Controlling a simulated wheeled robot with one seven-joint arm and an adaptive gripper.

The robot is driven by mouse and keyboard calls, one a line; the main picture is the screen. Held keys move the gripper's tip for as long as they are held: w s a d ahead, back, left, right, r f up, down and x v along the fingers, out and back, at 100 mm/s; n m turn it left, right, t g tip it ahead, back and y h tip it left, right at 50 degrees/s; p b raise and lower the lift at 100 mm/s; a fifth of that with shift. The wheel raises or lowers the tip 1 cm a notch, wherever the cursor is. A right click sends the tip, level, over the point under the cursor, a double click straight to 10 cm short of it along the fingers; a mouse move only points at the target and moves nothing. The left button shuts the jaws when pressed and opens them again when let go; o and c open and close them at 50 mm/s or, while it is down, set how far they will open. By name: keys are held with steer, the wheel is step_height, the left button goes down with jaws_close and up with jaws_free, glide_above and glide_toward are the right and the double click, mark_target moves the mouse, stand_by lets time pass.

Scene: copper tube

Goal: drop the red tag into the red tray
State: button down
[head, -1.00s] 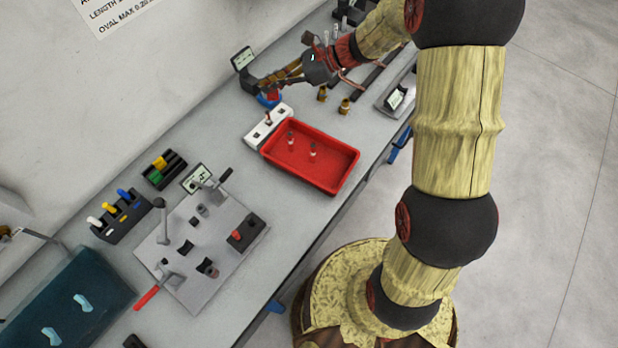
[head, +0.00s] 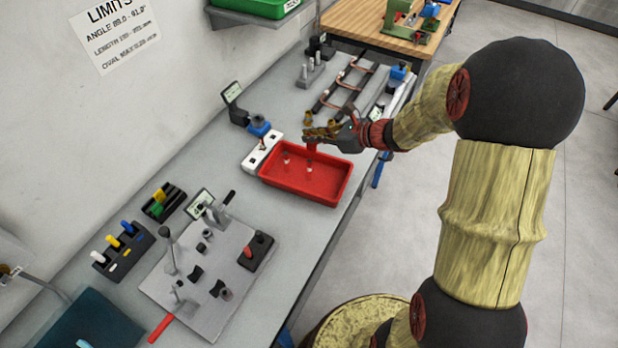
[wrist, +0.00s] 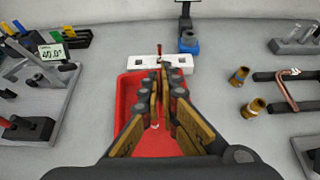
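The red tray (head: 328,186) sits on the bench, and it also shows in the wrist view (wrist: 128,100). My gripper (head: 310,134) is above the tray's far side, fingers pointing left. A small red piece, which looks like the red tag (head: 311,147), hangs just below the fingertips, above the tray floor. In the wrist view my gripper's fingertips (wrist: 166,74) are close together over the tray and largely hide what is between them. Two small red-and-white pieces (head: 286,158) (head: 310,169) stand inside the tray.
A white block (head: 262,152) with holes adjoins the tray's left side. A blue stand (head: 259,126) with a small display is behind it. A grey fixture plate (head: 180,279) lies nearer, left of the tray. Brass fittings and copper tube (wrist: 289,90) lie right in the wrist view.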

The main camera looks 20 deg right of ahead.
mark_target(311, 148)
step_height(311, 148, down, 5)
steer(key=b, duration=0.3)
steer(key=c, duration=2.3)
jaws_free()
steer(key=shift+r, duration=0.1)
steer(key=o, duration=0.3)
steer(key=shift+o, duration=0.2)
steer(key=v, duration=1.2)
